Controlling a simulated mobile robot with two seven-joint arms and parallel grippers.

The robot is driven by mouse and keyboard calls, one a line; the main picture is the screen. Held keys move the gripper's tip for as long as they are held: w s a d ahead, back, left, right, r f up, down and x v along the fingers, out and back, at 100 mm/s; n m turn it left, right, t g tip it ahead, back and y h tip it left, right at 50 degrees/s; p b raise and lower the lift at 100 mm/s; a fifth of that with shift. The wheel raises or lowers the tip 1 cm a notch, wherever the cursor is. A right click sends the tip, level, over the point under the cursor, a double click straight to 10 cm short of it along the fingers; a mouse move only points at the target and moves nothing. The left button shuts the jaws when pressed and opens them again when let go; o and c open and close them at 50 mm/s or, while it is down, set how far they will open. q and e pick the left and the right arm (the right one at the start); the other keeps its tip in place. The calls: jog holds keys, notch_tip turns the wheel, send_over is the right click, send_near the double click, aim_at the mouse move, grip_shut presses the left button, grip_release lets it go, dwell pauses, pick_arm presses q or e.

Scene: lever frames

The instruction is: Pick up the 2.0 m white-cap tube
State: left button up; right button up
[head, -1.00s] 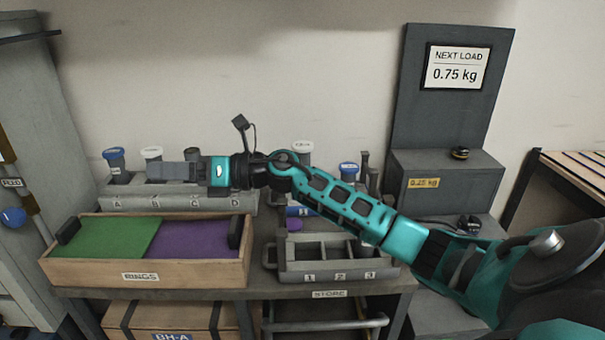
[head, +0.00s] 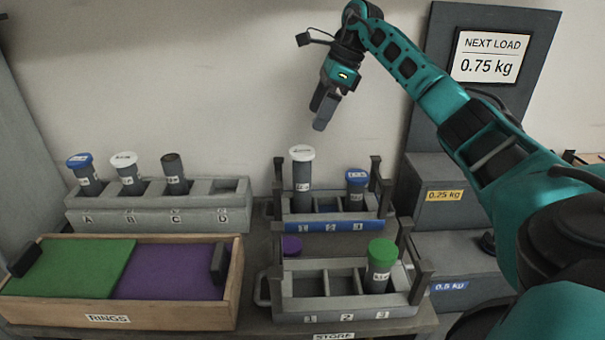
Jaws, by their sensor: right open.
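Two white-cap tubes stand upright. One (head: 128,178) is in slot B of the grey rack (head: 150,216). The other, taller one (head: 302,178) is in slot 1 of the blue-labelled carrier (head: 335,224). Their small labels are too blurred to tell which is 2.0 m. My right gripper (head: 324,108) is open and empty, pointing down in the air above the blue-labelled carrier, a little right of the taller white-cap tube and apart from it. My left gripper is out of view.
Rack slot A holds a blue-cap tube (head: 84,174), slot C a dark-topped tube (head: 175,174); D is empty. The blue-labelled carrier has another blue-cap tube (head: 357,189). A green-cap tube (head: 380,265) stands in the front carrier (head: 340,309). A RINGS tray (head: 107,318) sits left.

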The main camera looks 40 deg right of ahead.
aim_at(303, 151)
jog(key=x, duration=0.7)
jog(key=shift+a+f+b, duration=0.15)
jog(key=shift+f+b, duration=0.1)
jog(key=shift+b, duration=0.05)
jog(key=shift+s+x, duration=0.2)
jog(key=shift+x, duration=1.1)
jog(key=shift+s+x, duration=0.2)
jog(key=shift+x, duration=1.1)
jog(key=shift+f, duration=0.1)
jog(key=shift+c, duration=0.3)
grip_shut()
